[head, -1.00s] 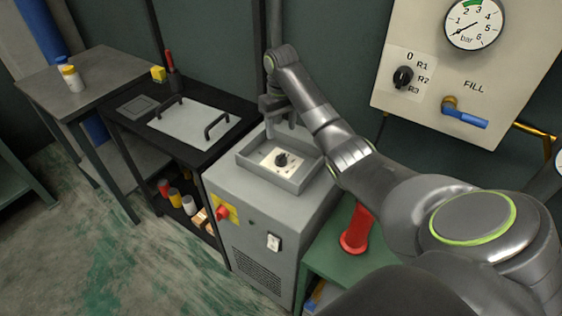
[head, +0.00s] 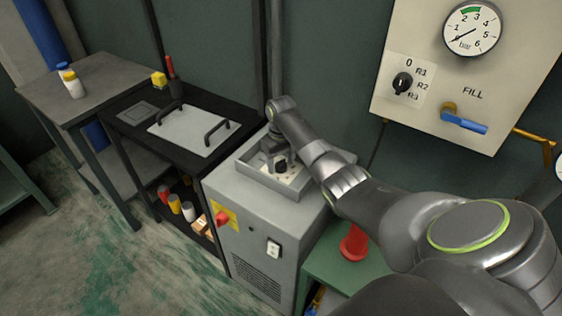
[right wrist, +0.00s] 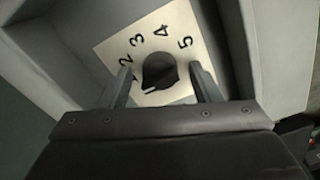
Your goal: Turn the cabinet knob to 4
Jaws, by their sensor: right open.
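The cabinet knob (right wrist: 160,70) is black and sits on a white dial plate (right wrist: 182,22) in the right wrist view. The numerals 2, 3, 4 and 5 show around it; a 1 is not visible. A white mark on the knob points to the lower left, away from the 4. My right gripper (right wrist: 161,77) is open, with one finger on each side of the knob; I cannot tell whether they touch it. In the head view the knob (head: 281,165) sits in the tray-like recess on top of the grey cabinet (head: 240,195), with my right gripper (head: 275,152) over it. My left gripper is not in view.
The recess has raised grey walls (head: 268,182) close around the gripper. A red switch (head: 222,217) is on the cabinet front. A black bench with a handled lid (head: 190,130) stands left. A red object (head: 354,245) stands on a green table right. A wall panel (head: 440,75) hangs behind.

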